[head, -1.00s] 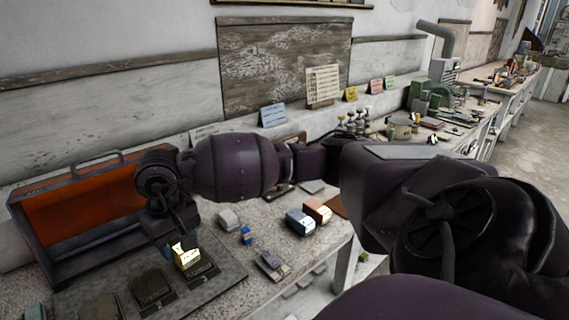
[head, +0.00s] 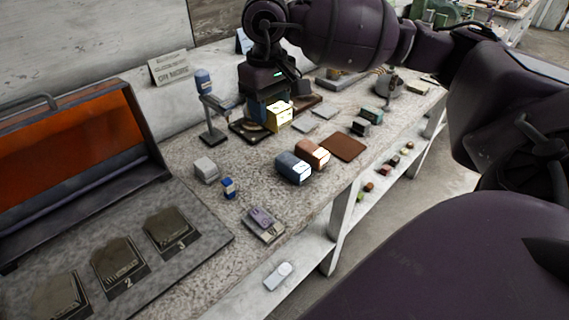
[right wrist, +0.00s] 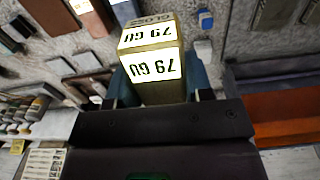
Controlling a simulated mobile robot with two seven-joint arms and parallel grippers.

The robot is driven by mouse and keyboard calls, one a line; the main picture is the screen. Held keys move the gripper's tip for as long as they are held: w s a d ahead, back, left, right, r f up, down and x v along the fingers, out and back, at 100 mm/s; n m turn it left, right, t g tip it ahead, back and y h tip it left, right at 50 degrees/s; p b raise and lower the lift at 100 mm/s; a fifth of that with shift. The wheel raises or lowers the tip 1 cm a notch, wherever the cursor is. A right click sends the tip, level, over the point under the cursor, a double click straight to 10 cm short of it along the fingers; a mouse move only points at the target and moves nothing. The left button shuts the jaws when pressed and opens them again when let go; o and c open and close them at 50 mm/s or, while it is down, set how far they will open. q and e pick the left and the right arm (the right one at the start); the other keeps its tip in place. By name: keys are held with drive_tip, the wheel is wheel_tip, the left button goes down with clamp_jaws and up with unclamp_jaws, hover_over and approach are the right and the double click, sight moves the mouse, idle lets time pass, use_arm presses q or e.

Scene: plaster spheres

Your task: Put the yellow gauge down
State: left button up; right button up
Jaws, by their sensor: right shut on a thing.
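The yellow gauge (head: 279,117) is a small block with bright, lit-looking faces. My right gripper (head: 266,107) is shut on it near the back of the stone-topped bench. In the right wrist view the gauge (right wrist: 152,62) sits between the two bluish fingers of the gripper (right wrist: 158,88), and its pale faces read "79 GU" upside down. A dark flat base (head: 245,131) shows just below and left of the gauge. I cannot tell whether the gauge touches anything beneath it. My left gripper is not in view.
A grey-blue block (head: 293,167) and a brown block (head: 313,153) stand in front, beside a brown pad (head: 344,148). A stand with a blue top (head: 211,115) is to the left. The numbered tray (head: 215,238) lies front left, before an orange-lined case (head: 70,145).

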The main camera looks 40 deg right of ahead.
wheel_tip(320, 180, down, 15)
drive_tip(key=shift+a+f+b, duration=0.1)
drive_tip(key=shift+a+b, duration=0.05)
drive_tip(key=shift+b, duration=0.3)
drive_tip(key=shift+f, duration=0.35)
wheel_tip(320, 180, down, 4)
drive_tip(key=shift+f, duration=0.1)
